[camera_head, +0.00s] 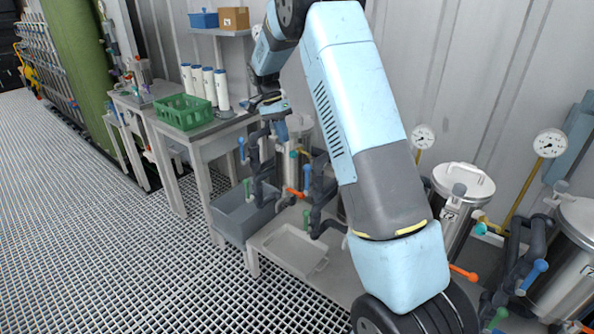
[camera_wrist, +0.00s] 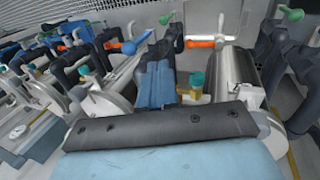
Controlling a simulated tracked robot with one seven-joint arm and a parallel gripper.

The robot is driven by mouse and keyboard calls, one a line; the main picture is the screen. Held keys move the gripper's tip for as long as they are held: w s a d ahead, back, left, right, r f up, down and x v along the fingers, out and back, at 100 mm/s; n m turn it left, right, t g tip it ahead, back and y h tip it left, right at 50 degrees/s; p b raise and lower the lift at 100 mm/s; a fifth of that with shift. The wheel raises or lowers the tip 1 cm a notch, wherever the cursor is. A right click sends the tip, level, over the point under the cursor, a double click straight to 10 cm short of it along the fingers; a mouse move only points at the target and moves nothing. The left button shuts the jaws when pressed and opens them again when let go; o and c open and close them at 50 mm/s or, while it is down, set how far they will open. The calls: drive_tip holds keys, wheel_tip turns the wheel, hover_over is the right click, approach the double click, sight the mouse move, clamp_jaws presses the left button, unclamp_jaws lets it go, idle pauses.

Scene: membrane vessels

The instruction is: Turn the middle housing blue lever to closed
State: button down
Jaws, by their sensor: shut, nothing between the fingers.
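My gripper (camera_head: 279,128) hangs down at the end of my arm, beside the pipework left of centre in the head view. It looks shut and empty. In the wrist view its blue fingers (camera_wrist: 157,86) point away from the camera, and a blue lever (camera_wrist: 135,42) shows just beyond them. In the head view, blue levers stand at the left pipes (camera_head: 241,148), at the pipes below and right of my gripper (camera_head: 307,178), and at the right pipes (camera_head: 535,273). My arm hides part of the housings, so I cannot tell which lever is the middle housing's.
Orange levers (camera_head: 463,272) and green levers (camera_head: 247,188) stick out around the pipes. A steel vessel (camera_head: 465,190) and gauges (camera_head: 424,136) stand right of my arm. A green crate (camera_head: 184,111) is on the left table. A grey bin (camera_head: 238,215) sits below the left pipes. The grated floor is clear.

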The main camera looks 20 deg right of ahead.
sight(307, 180)
drive_tip(key=s+d+x, duration=0.1)
drive_tip(key=x, duration=1.2)
drive_tip(key=shift+s+d+r, duration=0.25)
drive_tip(key=shift+d+r, duration=0.05)
drive_tip(key=shift+r, duration=0.15)
drive_tip(key=shift+s+d+r, duration=0.1)
drive_tip(key=shift+s+d, duration=0.05)
drive_tip(key=shift+s, duration=0.05)
